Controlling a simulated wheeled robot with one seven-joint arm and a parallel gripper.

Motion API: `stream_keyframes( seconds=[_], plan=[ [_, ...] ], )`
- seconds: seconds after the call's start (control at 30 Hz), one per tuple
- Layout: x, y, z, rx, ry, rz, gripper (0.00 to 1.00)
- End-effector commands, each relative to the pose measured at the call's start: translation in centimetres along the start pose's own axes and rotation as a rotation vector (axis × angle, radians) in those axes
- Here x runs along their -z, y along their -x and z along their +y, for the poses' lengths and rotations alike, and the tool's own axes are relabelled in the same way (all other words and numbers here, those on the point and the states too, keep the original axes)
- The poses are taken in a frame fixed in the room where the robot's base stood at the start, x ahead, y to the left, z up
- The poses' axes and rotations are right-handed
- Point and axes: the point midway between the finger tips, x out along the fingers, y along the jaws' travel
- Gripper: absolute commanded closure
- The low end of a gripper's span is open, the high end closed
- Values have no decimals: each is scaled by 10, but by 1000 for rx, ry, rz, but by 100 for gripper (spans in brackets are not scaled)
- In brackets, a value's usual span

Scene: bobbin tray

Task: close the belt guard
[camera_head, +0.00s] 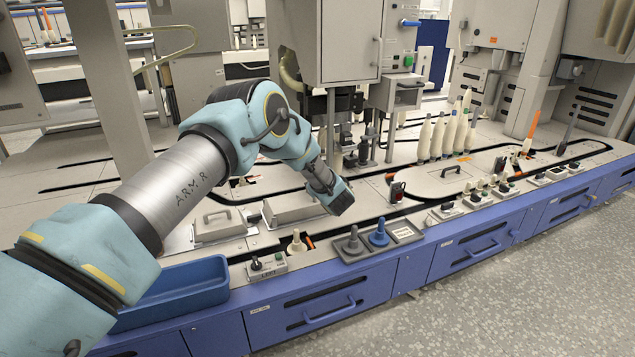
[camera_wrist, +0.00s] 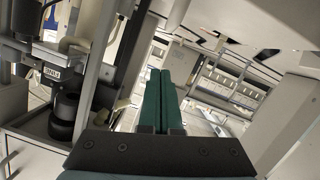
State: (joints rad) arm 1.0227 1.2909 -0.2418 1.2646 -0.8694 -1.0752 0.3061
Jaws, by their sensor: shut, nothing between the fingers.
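A low grey metal cover (camera_head: 290,208), which looks like the belt guard, lies on the machine deck just left of my gripper. I cannot tell clearly whether it stands open or shut. A flat grey lid with a bar handle (camera_head: 218,224) lies to its left. My gripper (camera_head: 340,200) is above the front of the deck, right of the cover, pointing down and right. In the wrist view its green fingers (camera_wrist: 162,85) are pressed together with nothing between them. The guard is not clearly seen in the wrist view.
Grey and blue pegs (camera_head: 380,234) stand on dark plates at the front edge. A blue tray (camera_head: 180,290) is at the left. A switch box (camera_head: 267,266) sits at the front. White bobbins (camera_head: 440,135) stand at the back right. A machine column (camera_head: 331,120) rises behind my gripper.

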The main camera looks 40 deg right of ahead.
Motion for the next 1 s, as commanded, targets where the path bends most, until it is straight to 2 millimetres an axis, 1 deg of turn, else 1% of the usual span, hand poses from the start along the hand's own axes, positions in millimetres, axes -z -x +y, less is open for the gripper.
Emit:
stream_keyframes(
  seconds=[0.03, 0.3, 0.4, 0.5, 0.67, 0.87, 0.93, 0.97, 1.0],
  plan=[
    [-2, 15, 3, -3, -5, -7, 100],
    [-2, 68, 4, -3, -4, -5, 100],
    [-3, 83, 4, -3, -4, -5, 100],
    [-3, 94, 4, -2, -2, -4, 100],
    [-4, 100, 3, -1, -2, -3, 100],
    [-2, 99, 2, -2, -1, -5, 100],
    [8, 93, -2, -7, -1, -16, 100],
    [15, 89, -5, -10, -1, -26, 100],
    [26, 82, -10, -17, -2, -43, 100]
  ],
)
